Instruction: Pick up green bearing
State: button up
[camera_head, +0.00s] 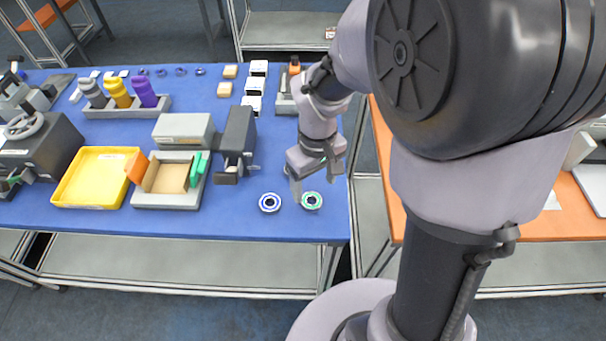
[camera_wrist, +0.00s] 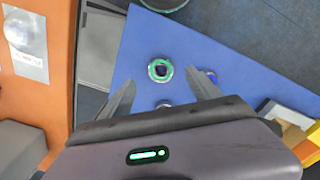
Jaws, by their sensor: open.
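The green bearing (camera_head: 312,201) is a ring with a green band, lying flat on the blue table near its front right corner. In the wrist view the green bearing (camera_wrist: 160,70) lies ahead of the fingertips, roughly between their lines. My gripper (camera_head: 314,193) is open and empty, above and close to the green bearing in the head view. Its two fingers (camera_wrist: 162,78) show spread apart in the wrist view. A blue bearing (camera_head: 270,202) lies just left of the green one, and partly shows behind the right finger (camera_wrist: 210,75) in the wrist view.
On the blue table (camera_head: 240,222) stand a yellow tray (camera_head: 95,177), a grey fixture with a cardboard box (camera_head: 168,178) and a dark device (camera_head: 237,140). White and tan boxes (camera_head: 226,89) stand farther back. An orange table (camera_head: 385,135) is at the right, across a gap.

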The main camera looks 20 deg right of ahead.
aim_at(313, 201)
jog(key=f+b, duration=0.1)
jog(key=f, duration=0.1)
jog(key=f+b, duration=0.1)
jog(key=f, duration=0.1)
jog(key=f+b, duration=0.1)
jog(key=f, duration=0.2)
jog(key=shift+w, duration=0.25)
jog(key=shift+r, duration=0.2)
jog(key=shift+c, duration=0.4)
grip_shut()
